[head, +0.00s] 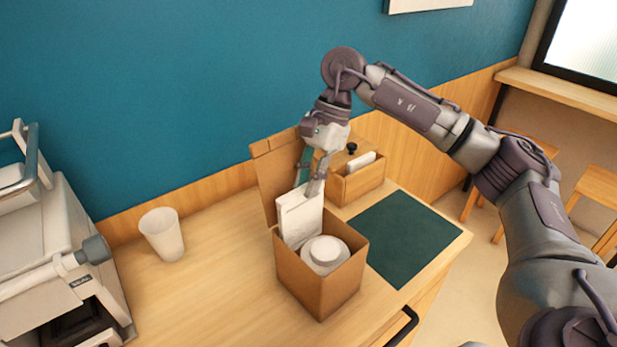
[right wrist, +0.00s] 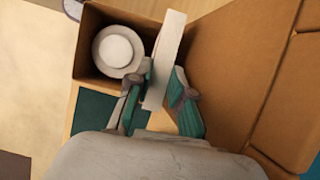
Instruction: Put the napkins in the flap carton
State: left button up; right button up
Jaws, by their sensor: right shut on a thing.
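The flap carton (head: 318,284) is an open brown box on the wooden counter, with its flap raised at the back. A white lidded container (head: 325,254) stands inside it. My right gripper (head: 312,186) is above the carton's back left part, shut on the white napkins (head: 299,217). The napkins are upright, their lower part inside the carton opening beside the container. In the right wrist view the napkins (right wrist: 163,62) are between the fingers (right wrist: 156,97), between the round lid (right wrist: 118,48) and the flap (right wrist: 235,70). Whether they touch the carton floor is hidden. My left gripper is not in view.
A wooden box (head: 357,184) with a white item in its slot stands behind the carton. A dark green mat (head: 408,235) lies to the right. A white cup (head: 162,234) and a coffee machine (head: 62,262) are at left. Counter between cup and carton is clear.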

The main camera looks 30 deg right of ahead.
jog(key=shift+f+b, duration=1.3)
jog(key=shift+f, duration=0.55)
jog(key=o, duration=0.8)
jog(key=shift+r, duration=0.1)
jog(key=shift+r+p, duration=3.9)
jog(key=shift+r, duration=2.05)
jog(key=shift+f, duration=0.15)
